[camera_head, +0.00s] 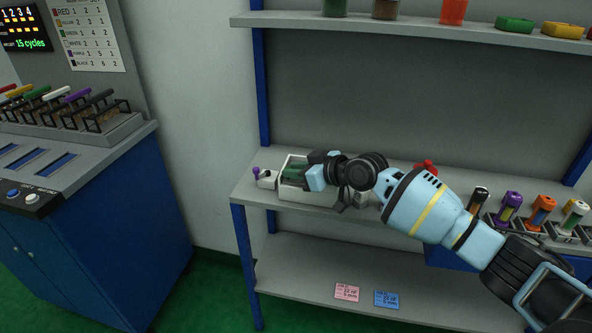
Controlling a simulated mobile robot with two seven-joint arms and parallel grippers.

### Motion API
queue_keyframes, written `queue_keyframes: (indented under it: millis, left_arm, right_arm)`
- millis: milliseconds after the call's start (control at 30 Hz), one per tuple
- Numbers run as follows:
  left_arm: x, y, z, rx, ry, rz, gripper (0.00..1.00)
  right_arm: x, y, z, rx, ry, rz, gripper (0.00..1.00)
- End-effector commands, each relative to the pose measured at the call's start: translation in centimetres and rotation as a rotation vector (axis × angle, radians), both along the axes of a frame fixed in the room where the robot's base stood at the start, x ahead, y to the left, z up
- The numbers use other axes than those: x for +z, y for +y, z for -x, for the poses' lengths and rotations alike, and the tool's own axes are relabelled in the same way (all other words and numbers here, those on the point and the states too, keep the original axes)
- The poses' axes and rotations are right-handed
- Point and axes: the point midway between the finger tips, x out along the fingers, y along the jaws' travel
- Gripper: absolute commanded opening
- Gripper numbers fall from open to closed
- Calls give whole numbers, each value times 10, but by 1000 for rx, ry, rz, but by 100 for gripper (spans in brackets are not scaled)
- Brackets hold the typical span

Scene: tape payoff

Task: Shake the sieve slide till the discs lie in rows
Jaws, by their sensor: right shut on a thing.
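A white open-topped box (308,197), which seems to house the sieve slide, stands at the left end of the grey bench. Dark green shapes (295,170) show inside it; whether they are discs in rows is too small to tell. My right gripper (310,177) reaches in from the right, over the right side of the box. It is shut at the box, and the gripped part, apparently the sieve slide, is hidden behind the gripper and wrist. My left gripper is out of view.
A small white device with a purple knob (256,171) stands just left of the box. Holders with coloured-capped items (510,207) line the bench's right. An upper shelf (420,29) carries jars and blocks. A blue cabinet (130,220) stands left, with floor between.

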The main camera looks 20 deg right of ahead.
Motion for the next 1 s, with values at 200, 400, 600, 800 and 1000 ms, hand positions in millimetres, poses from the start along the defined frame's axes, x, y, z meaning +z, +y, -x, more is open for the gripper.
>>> queue_keyframes:
  millis: [200,400,600,800,1000]
  left_arm:
    - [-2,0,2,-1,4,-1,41]
    - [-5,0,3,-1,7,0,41]
    - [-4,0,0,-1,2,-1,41]
    - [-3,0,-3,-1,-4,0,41]
    - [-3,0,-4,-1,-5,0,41]
  right_arm:
    - [-3,-25,16,-2,3,2,0]
    - [-2,-45,30,-1,1,1,0]
    - [-1,-46,31,-1,2,2,0]
    - [-1,-46,31,-2,3,3,35]
    - [0,-45,30,0,2,1,40]
